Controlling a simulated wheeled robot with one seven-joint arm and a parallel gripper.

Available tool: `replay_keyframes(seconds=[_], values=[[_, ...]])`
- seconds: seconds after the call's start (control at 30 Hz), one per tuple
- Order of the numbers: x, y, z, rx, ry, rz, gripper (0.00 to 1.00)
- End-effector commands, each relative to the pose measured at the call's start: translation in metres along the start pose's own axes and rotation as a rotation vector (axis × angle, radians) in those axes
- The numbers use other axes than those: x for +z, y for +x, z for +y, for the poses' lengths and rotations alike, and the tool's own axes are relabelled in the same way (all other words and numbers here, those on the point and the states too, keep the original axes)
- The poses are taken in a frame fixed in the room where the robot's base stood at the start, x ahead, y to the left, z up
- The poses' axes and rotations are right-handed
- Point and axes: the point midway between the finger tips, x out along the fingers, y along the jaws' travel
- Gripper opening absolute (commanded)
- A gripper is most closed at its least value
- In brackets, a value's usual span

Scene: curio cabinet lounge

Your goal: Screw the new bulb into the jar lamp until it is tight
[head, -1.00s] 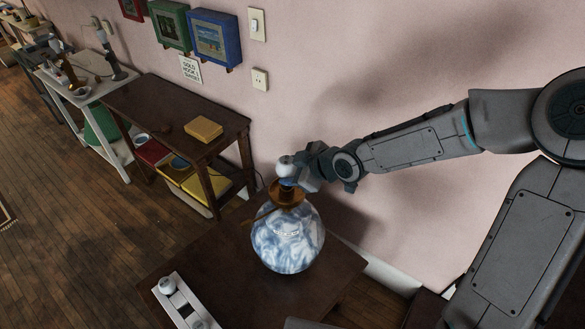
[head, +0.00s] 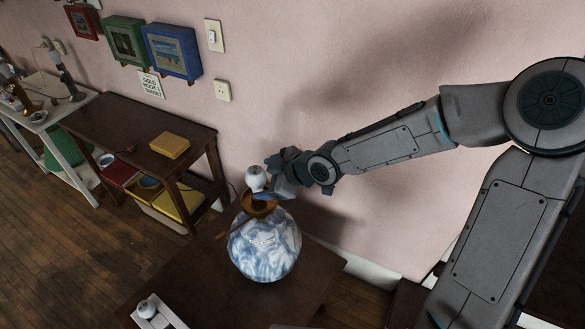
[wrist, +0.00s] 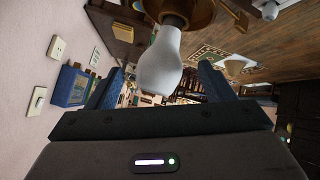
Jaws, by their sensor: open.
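The jar lamp, a round blue-and-white marbled jar (head: 264,248) with a brown-gold cap (head: 258,208), stands on a dark wooden table. A white bulb (head: 256,179) stands upright at the top of the lamp. In the wrist view the bulb (wrist: 160,66) hangs neck-up in the picture, its neck meeting the brown cap (wrist: 203,12). How far it is screwed in cannot be seen. My gripper (head: 270,181) is beside the bulb at the lamp's top. In the wrist view its two fingers stand apart on either side of the bulb, with gaps showing.
A white holder (head: 166,319) with another bulb (head: 147,307) sits on the table (head: 207,268) at the lower left. A brown shelf table (head: 118,123) with a yellow box (head: 170,146) stands behind. The pink wall (head: 330,60) is close behind my arm.

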Motion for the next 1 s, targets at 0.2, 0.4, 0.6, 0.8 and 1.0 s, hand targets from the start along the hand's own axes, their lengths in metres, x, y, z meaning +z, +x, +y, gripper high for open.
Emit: replay_keyframes(seconds=[0.2, 0.4, 0.6, 0.8, 1.0], values=[[-0.001, -0.028, 0.002, 0.002, 0.003, 0.0, 0.76], [-0.001, -0.05, 0.002, 0.002, 0.004, -0.001, 0.76], [-0.001, -0.073, 0.002, 0.002, 0.004, 0.0, 0.76], [-0.001, -0.095, 0.001, 0.001, 0.004, 0.0, 0.76], [-0.001, -0.109, 0.001, 0.0, 0.003, 0.0, 0.76]])
